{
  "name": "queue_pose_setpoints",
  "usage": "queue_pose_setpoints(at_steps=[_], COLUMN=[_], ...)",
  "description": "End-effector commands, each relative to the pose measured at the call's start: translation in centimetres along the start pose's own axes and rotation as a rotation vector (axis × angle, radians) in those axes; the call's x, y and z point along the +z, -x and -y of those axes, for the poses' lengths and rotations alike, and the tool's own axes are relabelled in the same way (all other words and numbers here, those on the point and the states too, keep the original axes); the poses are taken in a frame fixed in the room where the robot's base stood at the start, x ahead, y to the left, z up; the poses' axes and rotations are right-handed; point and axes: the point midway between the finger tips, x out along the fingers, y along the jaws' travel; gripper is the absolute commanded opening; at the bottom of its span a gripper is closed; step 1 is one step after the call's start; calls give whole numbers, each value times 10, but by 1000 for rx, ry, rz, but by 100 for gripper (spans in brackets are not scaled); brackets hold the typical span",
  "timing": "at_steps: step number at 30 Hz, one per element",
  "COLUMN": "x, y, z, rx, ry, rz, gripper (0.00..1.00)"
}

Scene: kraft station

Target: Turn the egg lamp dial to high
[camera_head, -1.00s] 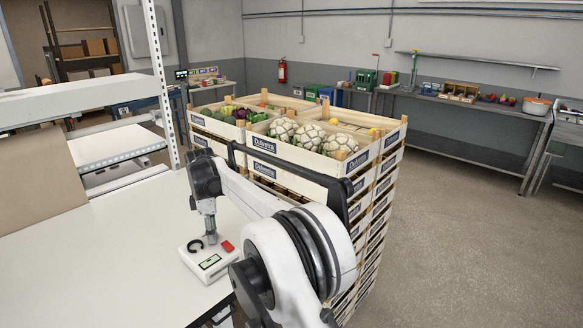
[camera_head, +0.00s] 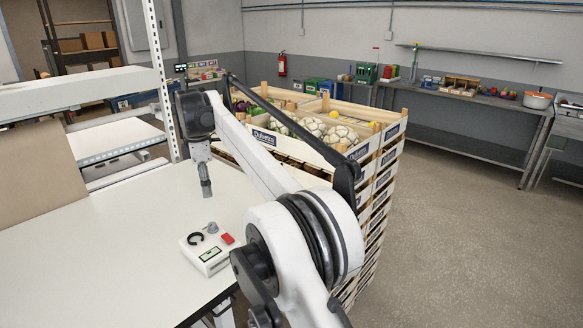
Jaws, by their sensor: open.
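The egg lamp (camera_head: 211,251) is a small white box on the white worktop (camera_head: 115,255). Its top carries a black ring (camera_head: 195,239), a grey dial (camera_head: 212,228), a red part (camera_head: 227,239) and a greenish display (camera_head: 208,254). The dial's setting is too small to read. My gripper (camera_head: 206,194) points down above and behind the lamp, apart from the dial. It is open, and I see nothing between its fingers.
Stacked wooden crates (camera_head: 372,165) with vegetables stand right of the worktop, partly behind my arm. A perforated white post (camera_head: 160,80) and a brown cardboard panel (camera_head: 40,170) stand at the left. The worktop around the lamp is mostly clear.

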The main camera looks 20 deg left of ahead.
Motion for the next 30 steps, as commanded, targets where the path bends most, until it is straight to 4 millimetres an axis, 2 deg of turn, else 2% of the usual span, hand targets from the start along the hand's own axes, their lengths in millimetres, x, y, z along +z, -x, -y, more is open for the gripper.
queue_pose_setpoints(at_steps=[1, 17, 30], x=[12, 92, 154], y=[2, 34, 56], z=[2, 26, 61], rx=[6, 69, 120], ry=[-25, -260, -454], rz=[-1, -11, -22], gripper=[41, 41, 41])
